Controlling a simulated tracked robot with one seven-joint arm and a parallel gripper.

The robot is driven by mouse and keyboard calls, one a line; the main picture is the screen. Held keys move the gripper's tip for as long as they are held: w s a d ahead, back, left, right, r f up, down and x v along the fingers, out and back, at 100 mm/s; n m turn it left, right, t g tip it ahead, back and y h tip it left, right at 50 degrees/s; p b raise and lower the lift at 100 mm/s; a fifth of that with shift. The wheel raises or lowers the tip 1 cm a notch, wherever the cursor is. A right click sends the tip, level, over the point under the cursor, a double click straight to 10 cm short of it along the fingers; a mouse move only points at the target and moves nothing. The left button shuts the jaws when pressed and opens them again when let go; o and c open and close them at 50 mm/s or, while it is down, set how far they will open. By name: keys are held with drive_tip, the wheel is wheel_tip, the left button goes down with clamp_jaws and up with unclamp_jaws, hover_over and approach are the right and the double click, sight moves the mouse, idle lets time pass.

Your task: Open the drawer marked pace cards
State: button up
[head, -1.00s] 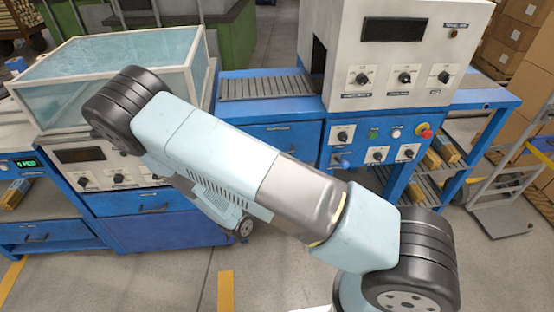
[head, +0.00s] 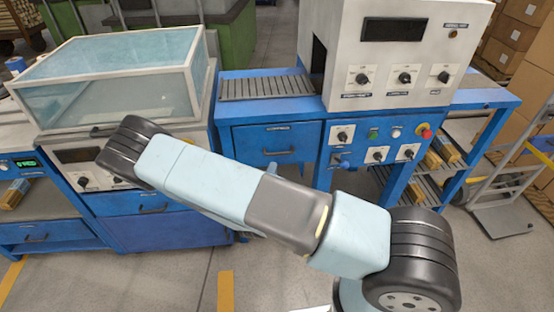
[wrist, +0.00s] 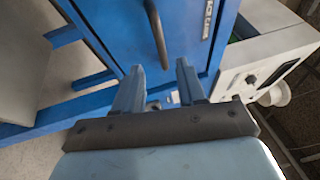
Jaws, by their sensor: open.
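In the wrist view my gripper (wrist: 160,78) is open, with nothing between its fingers. Beyond its fingertips is a blue drawer front (wrist: 183,50) with a dark bar handle (wrist: 155,32) and a small label (wrist: 208,18), too blurred to read. The handle lies beyond the fingers, apart from them as far as I can see. In the head view a blue drawer (head: 262,145) with a label is shut under the roller table. Another shut drawer (head: 150,207) is in the left unit. I cannot read which is marked pace cards. My arm hides the gripper there.
A white machine (head: 395,75) stands on the blue table, above a knob panel with a red button (head: 425,131). A clear-sided box (head: 120,80) tops the left unit. A lower drawer (head: 38,236) is at far left. A hand truck (head: 505,205) stands right. The front floor is clear.

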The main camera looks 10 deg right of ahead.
sight(277, 158)
drive_tip(key=x, duration=0.6)
drive_tip(key=shift+w+d, duration=0.15)
drive_tip(key=shift+w, duration=0.2)
clamp_jaws()
idle(0.4)
